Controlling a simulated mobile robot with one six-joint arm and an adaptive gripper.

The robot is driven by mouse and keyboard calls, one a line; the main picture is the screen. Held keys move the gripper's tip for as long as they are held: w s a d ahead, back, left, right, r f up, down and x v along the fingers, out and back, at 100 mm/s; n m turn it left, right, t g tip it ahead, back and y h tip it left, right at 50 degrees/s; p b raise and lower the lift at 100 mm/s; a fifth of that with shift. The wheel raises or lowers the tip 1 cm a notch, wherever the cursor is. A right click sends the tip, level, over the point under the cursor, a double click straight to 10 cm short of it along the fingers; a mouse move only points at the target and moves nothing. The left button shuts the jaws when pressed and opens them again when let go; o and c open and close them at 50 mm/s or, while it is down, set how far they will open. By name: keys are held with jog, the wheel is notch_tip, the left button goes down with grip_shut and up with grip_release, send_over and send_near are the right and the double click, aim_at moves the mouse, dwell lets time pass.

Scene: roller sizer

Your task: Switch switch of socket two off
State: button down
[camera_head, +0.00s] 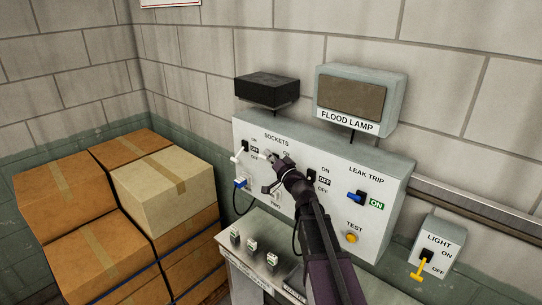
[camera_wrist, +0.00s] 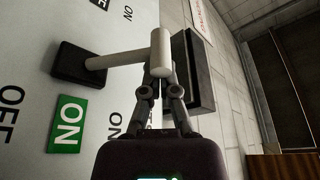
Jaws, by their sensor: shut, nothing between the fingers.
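The grey-white panel (camera_head: 330,200) is on the wall, with a SOCKETS heading at its upper left. My gripper (camera_head: 273,159) is at the second socket switch and largely hides it. In the wrist view a switch with a black base (camera_wrist: 80,65) and a white T-shaped lever (camera_wrist: 160,55) stands out from the panel. A green-lit ON label (camera_wrist: 69,125) is beside it, and a plain OFF label lies further left. My gripper (camera_wrist: 158,85) is shut, its fingertips close at the lever's crossbar with nothing between them. I cannot tell if they touch it.
The first socket switch (camera_head: 240,154) is just left of my gripper. A blue LEAK TRIP switch (camera_head: 356,197), a yellow TEST button (camera_head: 351,238) and a LIGHT box (camera_head: 434,247) are to the right. Cardboard boxes (camera_head: 163,185) fill the left side. A black box (camera_head: 267,88) is above.

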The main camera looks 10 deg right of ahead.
jog(key=shift+s+a+f+n+b, duration=0.15)
jog(key=shift+f+n+b, duration=0.05)
jog(key=shift+f+b, duration=0.15)
jog(key=shift+s+a+f+n+b, duration=0.1)
jog(key=shift+f+n+b, duration=0.1)
jog(key=shift+f+b, duration=0.15)
jog(key=shift+s+a, duration=0.2)
jog(key=shift+s, duration=0.05)
jog(key=shift+w+a+f, duration=0.1)
jog(key=shift+w+f, duration=0.1)
jog(key=shift+s, duration=0.1)
jog(key=shift+r, duration=0.1)
jog(key=shift+s, duration=0.15)
